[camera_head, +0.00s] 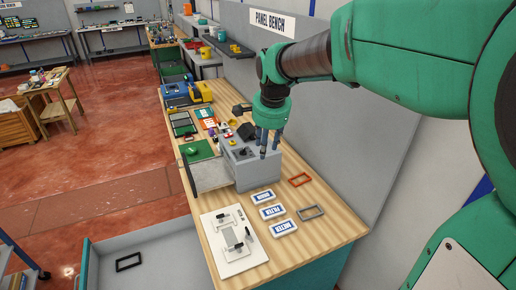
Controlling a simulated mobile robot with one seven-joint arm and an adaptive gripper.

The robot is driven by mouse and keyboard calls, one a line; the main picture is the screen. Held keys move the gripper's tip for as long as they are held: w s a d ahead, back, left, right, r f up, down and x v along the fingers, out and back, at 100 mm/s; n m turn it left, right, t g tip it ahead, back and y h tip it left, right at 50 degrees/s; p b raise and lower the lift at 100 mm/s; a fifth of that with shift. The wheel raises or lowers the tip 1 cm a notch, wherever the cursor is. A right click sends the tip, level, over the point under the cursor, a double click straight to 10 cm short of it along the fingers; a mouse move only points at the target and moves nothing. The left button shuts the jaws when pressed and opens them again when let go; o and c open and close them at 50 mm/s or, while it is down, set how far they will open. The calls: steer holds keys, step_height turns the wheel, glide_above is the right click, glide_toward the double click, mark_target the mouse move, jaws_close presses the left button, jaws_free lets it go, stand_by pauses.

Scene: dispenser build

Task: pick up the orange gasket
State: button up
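The orange gasket (300,179) is a thin rectangular frame lying flat on the wooden bench, right of the grey dispenser box. My gripper (269,150) points down above or just in front of the grey box (250,168), up and left of the gasket in the picture. Its fingers look apart with nothing between them, and it is not touching the gasket. A similar grey gasket (311,212) lies closer on the bench, below the orange one.
Several white and blue labelled plates (272,212) lie left of the gaskets. A white board with a fixture (233,243) is at the front left. A black frame (128,262) lies in a grey tray. A grey partition (345,150) rises behind the bench.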

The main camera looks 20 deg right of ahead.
steer(key=w+d+f+m+g+p, duration=0.1)
steer(key=w+d+f+m, duration=0.15)
steer(key=w+d, duration=0.2)
steer(key=w+d+f+m+p, duration=0.1)
steer(key=w+d+f+m, duration=0.15)
steer(key=w, duration=0.35)
steer(key=m+g+p, duration=0.2)
steer(key=m+p, duration=0.5)
steer(key=m, duration=0.9)
glide_above(293, 183)
step_height(293, 183, down, 29)
steer(key=shift+w+a+f+y, duration=0.1)
steer(key=shift+a+f+y, duration=0.1)
steer(key=shift+y, duration=0.1)
steer(key=shift+f, duration=4.25)
steer(key=shift+f+p, duration=0.45)
steer(key=shift+f, duration=2.1)
